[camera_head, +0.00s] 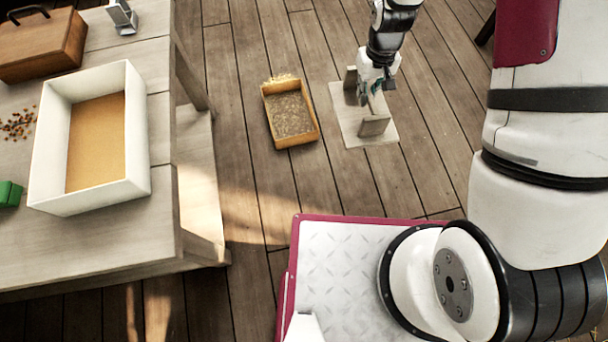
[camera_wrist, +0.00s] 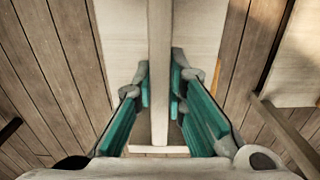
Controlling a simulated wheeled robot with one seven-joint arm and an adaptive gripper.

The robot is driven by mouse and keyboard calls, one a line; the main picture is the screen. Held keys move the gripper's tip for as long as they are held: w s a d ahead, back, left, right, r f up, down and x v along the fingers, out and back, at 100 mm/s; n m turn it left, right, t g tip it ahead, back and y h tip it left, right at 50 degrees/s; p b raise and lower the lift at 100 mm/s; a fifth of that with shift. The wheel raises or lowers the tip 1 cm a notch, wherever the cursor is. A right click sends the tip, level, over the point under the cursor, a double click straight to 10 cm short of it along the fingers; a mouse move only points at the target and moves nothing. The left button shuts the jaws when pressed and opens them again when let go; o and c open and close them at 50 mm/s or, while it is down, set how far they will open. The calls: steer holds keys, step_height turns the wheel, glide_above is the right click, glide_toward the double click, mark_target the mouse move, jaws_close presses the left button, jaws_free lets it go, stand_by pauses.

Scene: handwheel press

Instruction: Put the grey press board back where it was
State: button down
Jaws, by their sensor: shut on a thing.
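The grey press board (camera_head: 381,138) is a pale flat plate with two upright end pieces on top. In the head view it is over the floor, right of a wooden bin. My gripper (camera_head: 375,86) is above the plate, between the uprights. In the wrist view its teal fingers (camera_wrist: 161,88) are shut on a narrow bar (camera_wrist: 159,40) of the board, one on each side. The plate (camera_wrist: 120,50) shows below the bar. I cannot tell whether the board touches the floor. Part of the bar is hidden by my gripper in the head view.
A wooden table (camera_head: 110,236) at the left bears a white tray (camera_head: 140,150) with a flat tan bottom, a brown box (camera_head: 45,50), a silver stand (camera_head: 122,18), brown pellets (camera_head: 18,124) and a green thing (camera_head: 9,193). The bin (camera_head: 299,140) stands on the floor between table and board.

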steer(key=s+a+f+n+b, duration=0.1)
steer(key=s+a+f+b, duration=0.1)
steer(key=f, duration=0.9)
steer(key=s+a+f+n+b, duration=0.1)
steer(key=s+a+f, duration=0.1)
steer(key=f, duration=1)
steer(key=s+a+f+n+b, duration=0.1)
steer(key=s+f+b, duration=0.1)
steer(key=s+f, duration=0.6)
steer(key=s+f+n+b, duration=0.2)
steer(key=s+f, duration=0.2)
steer(key=f, duration=0.7)
steer(key=shift+w+a+f+b, duration=0.85)
steer(key=shift+w+a+b, duration=0.45)
steer(key=shift+w+a, duration=0.6)
steer(key=shift+w+a+f+b, duration=0.9)
steer(key=shift+w+a+b, duration=0.35)
steer(key=shift+w+a, duration=0.6)
steer(key=shift+w+a+f+b, duration=0.85)
steer(key=shift+w+a+b, duration=0.45)
steer(key=shift+w+a, duration=0.55)
steer(key=shift+w+d, duration=0.2)
steer(key=shift+f, duration=0.15)
steer(key=c, duration=1.6)
jaws_free()
steer(key=shift+c, duration=0.2)
